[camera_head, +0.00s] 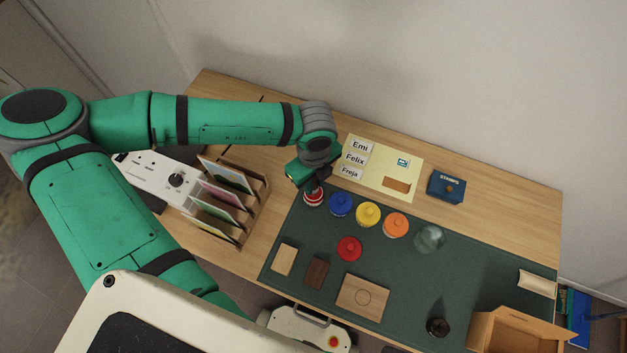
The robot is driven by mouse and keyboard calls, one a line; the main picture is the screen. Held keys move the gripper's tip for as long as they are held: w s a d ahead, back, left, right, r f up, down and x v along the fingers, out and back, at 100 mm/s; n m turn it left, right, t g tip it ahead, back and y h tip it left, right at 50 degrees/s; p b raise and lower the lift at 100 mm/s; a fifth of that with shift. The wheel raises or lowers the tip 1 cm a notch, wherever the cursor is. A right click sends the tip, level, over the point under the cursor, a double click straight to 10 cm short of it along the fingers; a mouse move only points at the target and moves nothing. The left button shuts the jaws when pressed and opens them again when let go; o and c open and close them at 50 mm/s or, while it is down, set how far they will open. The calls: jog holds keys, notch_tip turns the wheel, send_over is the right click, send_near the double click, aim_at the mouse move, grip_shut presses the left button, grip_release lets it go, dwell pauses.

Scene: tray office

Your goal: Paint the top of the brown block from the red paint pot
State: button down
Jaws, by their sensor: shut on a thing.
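The dark brown block (316,273) lies on the green mat, beside a pale wooden block. The red paint pot (314,199) stands at the left end of a row of pots and shows red and whitish bands. My gripper (315,184) points down right over this pot. It is shut on what looks like a brush, mostly hidden by the gripper. I cannot tell whether its tip touches the paint. A red round lid-like thing (349,248) with a knob sits on the mat in front of the row.
Blue (340,204), yellow (368,214) and orange (396,225) pots and a glass jar (430,238) continue the row. A board with a circle (362,298) lies right of the brown block. A card rack (240,212) stands left. A black round holder (438,327) is front right.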

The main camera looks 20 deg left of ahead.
dwell(0.3)
jog(key=shift+r, duration=3.5)
